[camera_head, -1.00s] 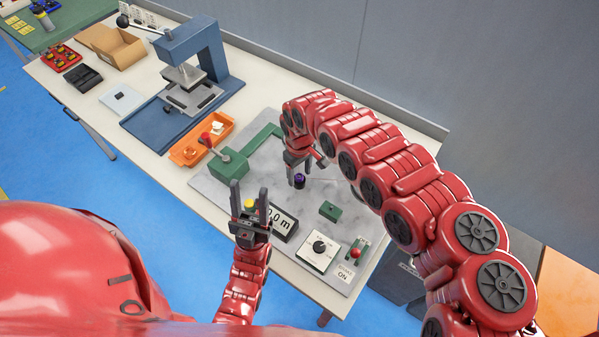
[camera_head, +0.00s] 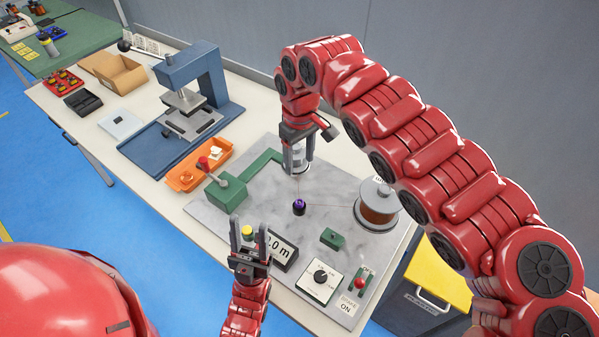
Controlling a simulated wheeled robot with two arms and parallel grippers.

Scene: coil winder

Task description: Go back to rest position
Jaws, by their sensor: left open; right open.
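My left gripper (camera_head: 248,222) is open and points up at the front edge of the winder's grey plate (camera_head: 227,207), in front of the display (camera_head: 281,250). A yellow knob shows between its fingers. My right gripper (camera_head: 298,168) is open and points down above the back of the plate. A pale cylinder shows between or behind its fingers; I cannot tell which. The small dark purple coil (camera_head: 299,207) stands on the plate below it, apart from the fingers. A copper wire spool (camera_head: 380,203) stands at right, with a thin wire running toward the coil.
The green winder arm (camera_head: 229,192) with a red knob and the orange tray (camera_head: 185,178) lie left of my grippers. A blue press (camera_head: 197,75) stands further back. The dial panel (camera_head: 320,276) and red switch (camera_head: 360,283) are at the front right.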

